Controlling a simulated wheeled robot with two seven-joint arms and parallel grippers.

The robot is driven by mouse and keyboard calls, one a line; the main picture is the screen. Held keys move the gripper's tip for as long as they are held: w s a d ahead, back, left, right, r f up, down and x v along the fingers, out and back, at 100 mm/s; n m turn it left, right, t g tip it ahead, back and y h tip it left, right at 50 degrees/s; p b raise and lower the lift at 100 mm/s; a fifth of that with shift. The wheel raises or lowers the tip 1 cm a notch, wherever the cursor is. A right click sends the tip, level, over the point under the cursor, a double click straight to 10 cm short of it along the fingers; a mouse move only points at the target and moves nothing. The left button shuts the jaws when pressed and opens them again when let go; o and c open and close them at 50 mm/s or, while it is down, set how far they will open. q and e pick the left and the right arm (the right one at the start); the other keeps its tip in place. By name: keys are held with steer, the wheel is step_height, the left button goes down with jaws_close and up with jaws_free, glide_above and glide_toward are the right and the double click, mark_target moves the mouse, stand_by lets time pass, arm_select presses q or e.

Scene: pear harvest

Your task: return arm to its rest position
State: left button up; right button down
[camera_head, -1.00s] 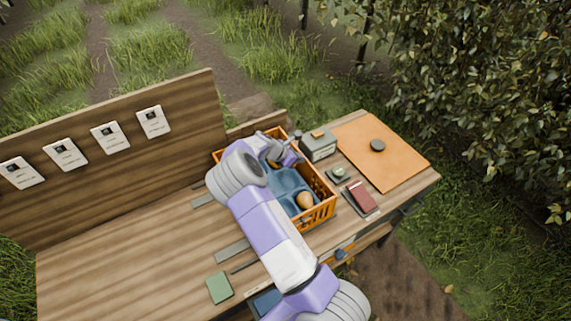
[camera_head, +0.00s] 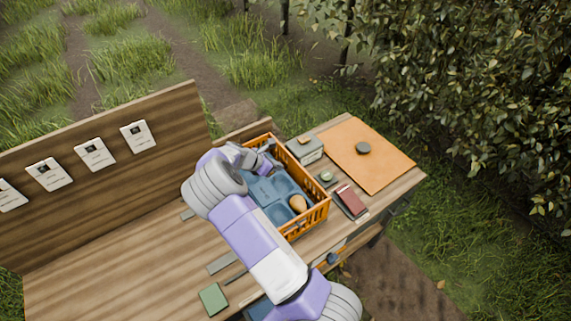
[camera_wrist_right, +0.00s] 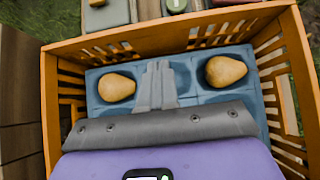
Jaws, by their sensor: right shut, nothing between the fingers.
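The orange crate (camera_head: 317,219) stands on the wooden table. It holds a blue tray (camera_head: 279,184) with round hollows. One pear (camera_head: 298,203) sits in a hollow at the near right. The right wrist view shows two pears in the tray, one on the left (camera_wrist_right: 116,87) and one on the right (camera_wrist_right: 226,71). My right gripper (camera_head: 268,163) is over the far left part of the crate. Its fingers (camera_wrist_right: 158,84) are together and empty, between the two pears in that view. My right forearm hides part of the crate's left side. My left gripper is not in view.
A grey box (camera_head: 306,150), a small round green item (camera_head: 326,176) and a red notebook (camera_head: 351,200) lie right of the crate. A wooden back panel (camera_head: 100,200) stands left. A green pad (camera_head: 213,298) lies in front.

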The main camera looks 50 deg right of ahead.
steer(key=s+v, duration=0.1)
steer(key=v, duration=0.5)
steer(key=shift+w+a+r, duration=0.15)
steer(key=shift+w+r, duration=0.1)
steer(key=shift+w, duration=0.25)
